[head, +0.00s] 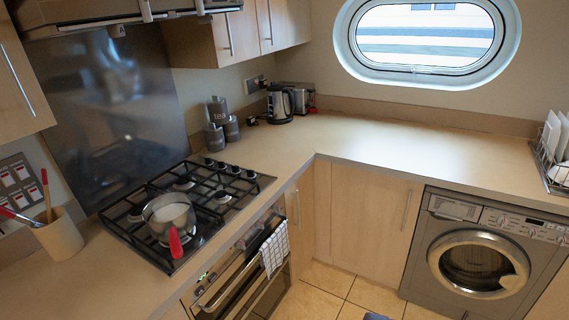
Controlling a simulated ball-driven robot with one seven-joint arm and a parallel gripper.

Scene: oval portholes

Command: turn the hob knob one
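A steel pan (168,212) with a red handle sits on the near part of the hob and holds something pale. My gripper does not show in the head view, so its opening and its place relative to the knobs are hidden.
A cooker hood (90,12) overhangs the hob. A utensil pot (58,235) stands on the counter at left; canisters (217,110) and a kettle (280,104) stand behind. A checked towel (274,250) hangs on the oven front. Tiled floor (330,285) shows at lower centre.

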